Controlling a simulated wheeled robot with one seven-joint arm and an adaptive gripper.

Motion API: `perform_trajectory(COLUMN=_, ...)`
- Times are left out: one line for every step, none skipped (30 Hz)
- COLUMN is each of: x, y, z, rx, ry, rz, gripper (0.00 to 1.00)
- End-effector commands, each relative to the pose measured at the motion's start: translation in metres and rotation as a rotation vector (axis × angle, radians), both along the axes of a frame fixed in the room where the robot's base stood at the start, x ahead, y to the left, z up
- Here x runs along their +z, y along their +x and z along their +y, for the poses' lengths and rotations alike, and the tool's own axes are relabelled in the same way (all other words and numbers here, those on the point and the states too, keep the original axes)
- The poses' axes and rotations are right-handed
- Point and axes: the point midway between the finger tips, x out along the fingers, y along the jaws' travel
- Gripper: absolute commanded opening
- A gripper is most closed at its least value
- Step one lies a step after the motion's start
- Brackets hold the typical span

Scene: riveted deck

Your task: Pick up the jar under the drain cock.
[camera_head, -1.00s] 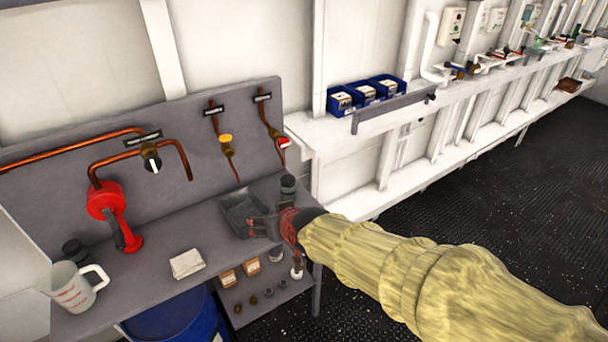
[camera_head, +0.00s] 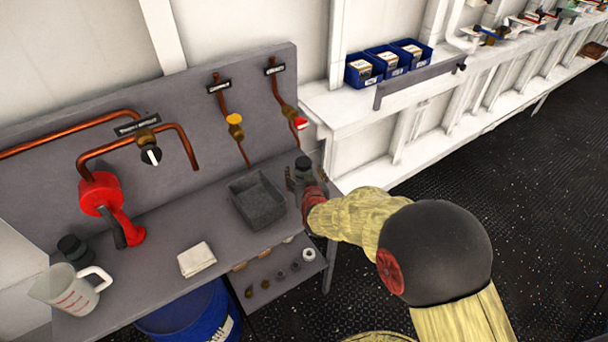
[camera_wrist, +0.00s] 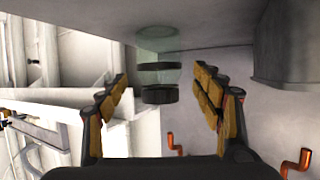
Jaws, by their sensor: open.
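A small clear jar with a dark lid (camera_head: 304,164) stands at the right end of the grey bench, below a pipe with a red-handled cock (camera_head: 300,123). In the wrist view, which is upside down, the jar (camera_wrist: 158,70) has a clear greenish body and black bands and meets the bench top at the upper edge. My gripper (camera_head: 304,182) is open at the jar. In the wrist view the fingers (camera_wrist: 161,86) lie on either side of it, with gaps visible on both sides. The jar's lower part is hidden by my fingers in the head view.
A dark tray (camera_head: 258,222) sits just left of the jar. A folded cloth (camera_head: 196,259), measuring jug (camera_head: 66,290), red hand pump (camera_head: 103,195) and another dark-lidded jar (camera_head: 72,248) are further left. Blue bins (camera_head: 390,62) stand on the white ledge. A yellow-handled cock (camera_head: 235,120) is nearby.

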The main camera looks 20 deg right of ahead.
Motion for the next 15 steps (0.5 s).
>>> perform_trajectory(x=-0.007, y=0.008, z=-0.002, rx=-0.001, ry=0.001, rz=0.000, gripper=0.66)
perform_trajectory(x=-0.009, y=0.012, z=-0.003, rx=-0.001, ry=0.001, rz=0.000, gripper=0.66)
perform_trajectory(x=-0.011, y=0.017, z=-0.003, rx=-0.001, ry=0.000, rz=0.001, gripper=0.66)
perform_trajectory(x=-0.013, y=0.020, z=-0.004, rx=0.000, ry=0.000, rz=0.001, gripper=0.66)
perform_trajectory(x=-0.013, y=0.024, z=-0.004, rx=0.000, ry=0.000, rz=0.001, gripper=0.66)
perform_trajectory(x=-0.015, y=0.027, z=-0.004, rx=0.001, ry=0.001, rz=0.002, gripper=0.66)
perform_trajectory(x=-0.015, y=0.029, z=-0.004, rx=0.001, ry=0.001, rz=0.002, gripper=0.66)
perform_trajectory(x=-0.016, y=0.031, z=-0.004, rx=0.001, ry=0.001, rz=0.002, gripper=0.66)
perform_trajectory(x=-0.016, y=0.032, z=-0.005, rx=0.001, ry=0.001, rz=0.002, gripper=0.66)
perform_trajectory(x=-0.016, y=0.033, z=-0.005, rx=0.001, ry=0.001, rz=0.002, gripper=0.66)
perform_trajectory(x=-0.015, y=0.033, z=-0.005, rx=0.001, ry=0.001, rz=0.002, gripper=0.66)
perform_trajectory(x=-0.015, y=0.033, z=-0.005, rx=0.001, ry=0.001, rz=0.002, gripper=0.66)
perform_trajectory(x=-0.015, y=0.033, z=-0.005, rx=0.001, ry=0.001, rz=0.002, gripper=0.66)
perform_trajectory(x=-0.015, y=0.033, z=-0.005, rx=0.001, ry=0.001, rz=0.002, gripper=0.66)
perform_trajectory(x=-0.015, y=0.033, z=-0.005, rx=0.001, ry=0.000, rz=0.001, gripper=0.66)
